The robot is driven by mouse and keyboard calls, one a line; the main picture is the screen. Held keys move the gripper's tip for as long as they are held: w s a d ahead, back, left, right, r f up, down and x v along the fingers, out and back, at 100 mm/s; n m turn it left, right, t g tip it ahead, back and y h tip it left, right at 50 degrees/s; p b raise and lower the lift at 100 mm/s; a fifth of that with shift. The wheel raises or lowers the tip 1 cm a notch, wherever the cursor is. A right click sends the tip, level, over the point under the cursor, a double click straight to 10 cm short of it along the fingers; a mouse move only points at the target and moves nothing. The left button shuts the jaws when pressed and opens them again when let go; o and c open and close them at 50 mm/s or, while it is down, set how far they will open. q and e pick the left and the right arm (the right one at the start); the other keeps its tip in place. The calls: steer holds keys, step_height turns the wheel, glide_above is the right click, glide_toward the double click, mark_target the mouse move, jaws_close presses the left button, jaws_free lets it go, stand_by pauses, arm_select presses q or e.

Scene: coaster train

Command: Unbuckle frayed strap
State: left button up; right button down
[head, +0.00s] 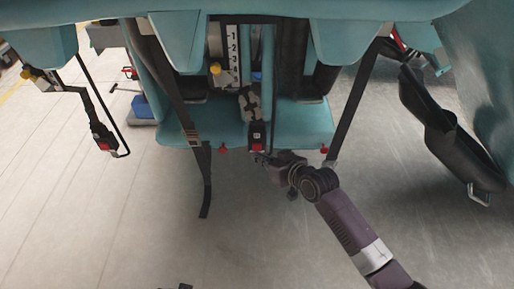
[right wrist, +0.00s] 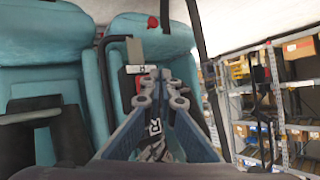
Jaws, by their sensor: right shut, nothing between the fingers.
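A buckle with a red button (head: 257,137) hangs at the middle of the teal seat, below a worn-looking, patchy strap piece (head: 250,105) that may be the frayed strap. In the right wrist view the buckle's red part (right wrist: 130,70) shows just left of my fingertips. My right gripper (head: 262,158) is shut and empty, just below the buckle in the head view; whether it touches the buckle I cannot tell. Its closed fingers also show in the right wrist view (right wrist: 158,74) and hide part of the seat. My left gripper is not recognisable in view.
Another red-button buckle (head: 104,138) hangs at the left. A dark strap with a metal adjuster (head: 194,140) dangles left of the middle, and another strap (head: 355,100) runs down near my right arm. Shelves with boxes (right wrist: 270,90) stand at the right. The foreground floor is mostly clear.

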steer(key=shift+w, duration=0.15)
stand_by(0.4)
steer(key=shift+w, duration=0.3)
steer(key=shift+w, duration=0.1)
stand_by(0.4)
